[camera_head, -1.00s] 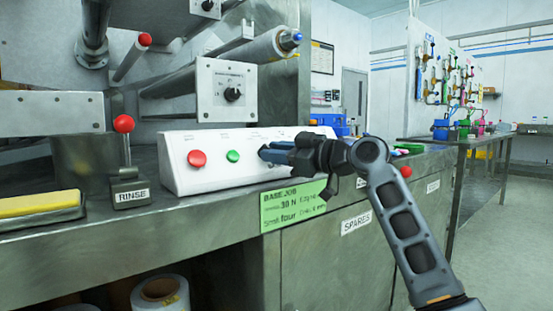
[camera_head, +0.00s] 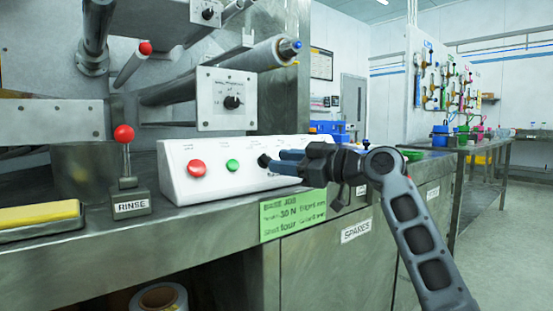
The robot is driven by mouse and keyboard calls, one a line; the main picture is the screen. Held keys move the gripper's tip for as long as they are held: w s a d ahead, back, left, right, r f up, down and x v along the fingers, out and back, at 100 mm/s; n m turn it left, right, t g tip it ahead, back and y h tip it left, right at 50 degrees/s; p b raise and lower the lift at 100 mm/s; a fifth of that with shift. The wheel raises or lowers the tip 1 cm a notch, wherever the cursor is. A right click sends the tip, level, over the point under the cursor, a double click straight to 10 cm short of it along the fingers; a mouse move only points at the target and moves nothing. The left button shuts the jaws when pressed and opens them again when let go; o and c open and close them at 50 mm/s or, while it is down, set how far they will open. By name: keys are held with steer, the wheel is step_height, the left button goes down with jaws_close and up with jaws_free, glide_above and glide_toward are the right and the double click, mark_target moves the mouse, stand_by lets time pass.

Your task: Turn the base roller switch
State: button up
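A white sloped console (camera_head: 225,180) stands on the steel bench. It carries a red button (camera_head: 196,168), a green button (camera_head: 233,165) and, to their right, a black knob (camera_head: 263,160). The labels above them are too small to read, so I cannot tell which control is named base roller switch. My gripper (camera_head: 279,161) is at the right part of the console. Its two blue fingers appear apart, with their tips just right of the black knob. I cannot tell whether they touch it. The gripper hides the console's right part.
A box with a black dial (camera_head: 232,102) sits above the console, below a roller (camera_head: 225,75). A red-topped rinse lever (camera_head: 125,165) and a yellow pad (camera_head: 38,214) stand to the left. A green job card (camera_head: 292,213) hangs on the bench front. Floor is free at right.

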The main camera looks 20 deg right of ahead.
steer(key=v, duration=0.5)
steer(key=shift+p, duration=0.4)
